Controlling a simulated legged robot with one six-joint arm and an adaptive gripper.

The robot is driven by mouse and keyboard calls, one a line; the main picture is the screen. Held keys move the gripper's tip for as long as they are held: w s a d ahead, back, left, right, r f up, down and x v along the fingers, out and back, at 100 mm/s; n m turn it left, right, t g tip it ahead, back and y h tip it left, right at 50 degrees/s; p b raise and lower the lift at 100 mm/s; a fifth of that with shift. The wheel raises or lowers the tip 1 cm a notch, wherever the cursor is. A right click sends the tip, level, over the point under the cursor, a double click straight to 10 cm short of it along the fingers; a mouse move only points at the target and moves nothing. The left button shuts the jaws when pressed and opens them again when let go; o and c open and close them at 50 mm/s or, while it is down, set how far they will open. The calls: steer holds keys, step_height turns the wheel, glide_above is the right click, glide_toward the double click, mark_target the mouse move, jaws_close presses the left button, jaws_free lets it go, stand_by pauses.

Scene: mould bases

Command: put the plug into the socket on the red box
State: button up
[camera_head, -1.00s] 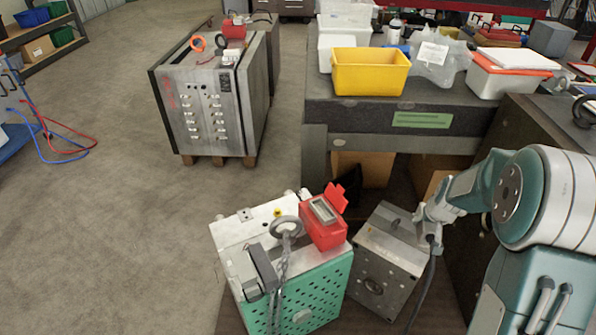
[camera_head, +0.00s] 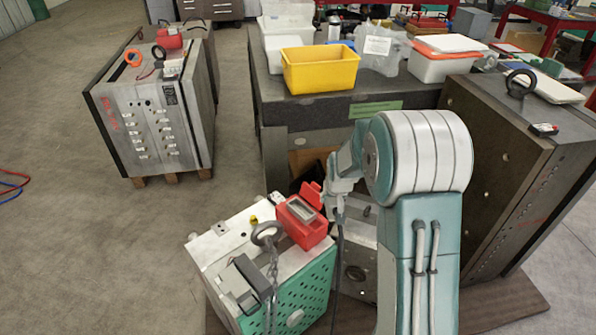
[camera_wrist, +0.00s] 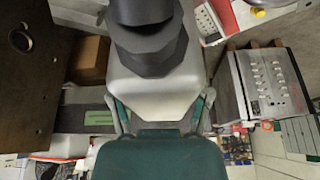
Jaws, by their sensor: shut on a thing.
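The red box (camera_head: 303,229) sits on top of the green-sided mould base in the head view. Its lid (camera_head: 311,194) stands open and its socket (camera_head: 300,209) faces up, light grey inside. My gripper (camera_head: 338,188) is just right of the box, apart from it in the picture. It is shut on the plug (camera_head: 336,207), whose cable hangs down. In the wrist view the plug (camera_wrist: 163,92) is a silver-grey hood with a stepped black cable end, between my gripper's fingers (camera_wrist: 163,118). Part of the red box (camera_wrist: 223,12) shows at the wrist view's top edge. The plug's mating face is hidden.
A lifting ring (camera_head: 266,233) with a chain stands left of the red box. A grey mould block (camera_head: 359,260) is close to its right. A workbench (camera_head: 330,107) with a yellow bin (camera_head: 321,70) is behind. Open floor (camera_head: 90,240) lies left.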

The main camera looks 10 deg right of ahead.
steer(key=shift+w+a+m, duration=0.4)
steer(key=shift+w, duration=0.15)
steer(key=shift+w+m+h, duration=0.4)
steer(key=shift+w+m, duration=0.2)
steer(key=shift+m, duration=0.1)
steer(key=w+a+r+m+g, duration=0.2)
steer(key=w+a+m+g, duration=0.15)
steer(key=m, duration=0.95)
steer(key=w+a+r+m+g, duration=0.1)
steer(key=w+a+m+g, duration=0.3)
steer(key=m, duration=0.9)
steer(key=shift+m+g+h, duration=0.3)
steer(key=shift+g+h, duration=0.05)
steer(key=shift+h, duration=0.05)
steer(key=shift+s+d+f, duration=0.1)
steer(key=shift+d+f, duration=0.15)
steer(key=shift+f, duration=1.5)
steer(key=shift+w+d+f, duration=0.1)
steer(key=shift+d+f, duration=0.1)
steer(key=shift+f, duration=1.6)
steer(key=shift+s+d+f, duration=0.1)
steer(key=shift+d+f, duration=0.15)
steer(key=shift+f, duration=1.5)
steer(key=shift+f, duration=1.55)
